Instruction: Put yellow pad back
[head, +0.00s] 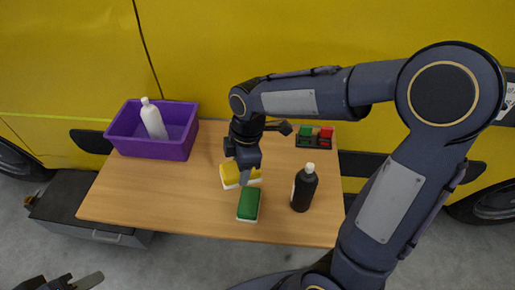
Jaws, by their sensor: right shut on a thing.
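The yellow pad (231,173), yellow on top with a white underside, is on the wooden table near its middle. My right gripper (244,174) comes down over it from above and is shut on it. The gripper hides part of the pad, and I cannot tell whether the pad touches the table. A green pad (249,204) with a white underside lies just in front of the yellow one. My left gripper (77,283) shows only in part at the bottom left edge, away from the table, and its opening is unclear.
A purple bin (150,149) holding a white bottle (154,121) stands at the back left of the table (165,190). A black bottle (304,188) stands upright at the right. A dark tray (313,142) with green and red blocks is at the back right. The left front is clear.

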